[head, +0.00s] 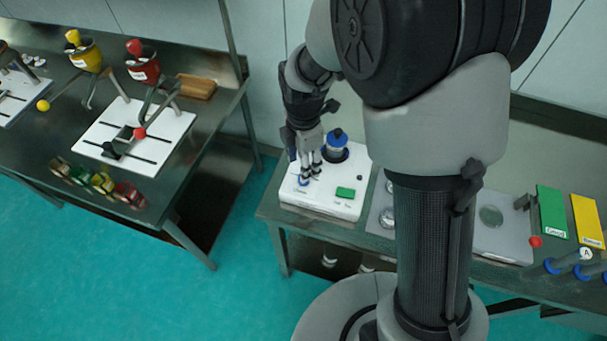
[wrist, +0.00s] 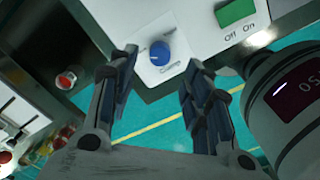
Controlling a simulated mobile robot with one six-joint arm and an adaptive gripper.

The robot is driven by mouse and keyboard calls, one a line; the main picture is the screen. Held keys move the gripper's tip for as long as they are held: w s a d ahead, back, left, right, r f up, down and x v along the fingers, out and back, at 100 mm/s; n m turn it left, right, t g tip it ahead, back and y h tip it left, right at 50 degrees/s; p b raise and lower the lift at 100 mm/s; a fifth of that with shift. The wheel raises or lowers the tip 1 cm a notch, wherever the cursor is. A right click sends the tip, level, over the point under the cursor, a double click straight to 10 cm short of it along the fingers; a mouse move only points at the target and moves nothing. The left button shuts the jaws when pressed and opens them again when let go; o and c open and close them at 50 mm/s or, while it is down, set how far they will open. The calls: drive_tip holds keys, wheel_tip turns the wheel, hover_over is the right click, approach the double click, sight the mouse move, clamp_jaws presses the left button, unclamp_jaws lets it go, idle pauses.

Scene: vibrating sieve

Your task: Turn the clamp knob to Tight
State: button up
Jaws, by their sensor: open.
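The clamp knob is a small blue round knob (wrist: 160,53) on the white front panel of the sieve machine (wrist: 195,25). In the wrist view it sits beyond and between my fingertips, with a "Clamp" label beside it; the other lettering is too blurred to read. My gripper (wrist: 158,75) is open, with one finger on each side of the knob's line of sight. I cannot tell whether the fingers touch it. In the head view my gripper (head: 311,171) points down over the left part of the machine's white base (head: 328,203), and the knob (head: 303,182) shows just below the fingers.
A green switch (wrist: 235,12) marked Off and On is right of the knob; it also shows in the head view (head: 345,192). A blue-topped container (head: 337,141) stands behind my gripper. A device with a digital display (wrist: 295,90) is close on the right in the wrist view.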

wheel_tip(320, 180, down, 6)
drive_tip(key=shift+r+b, duration=0.1)
drive_tip(key=shift+b, duration=0.45)
drive_tip(key=shift+c, duration=0.2)
clamp_jaws()
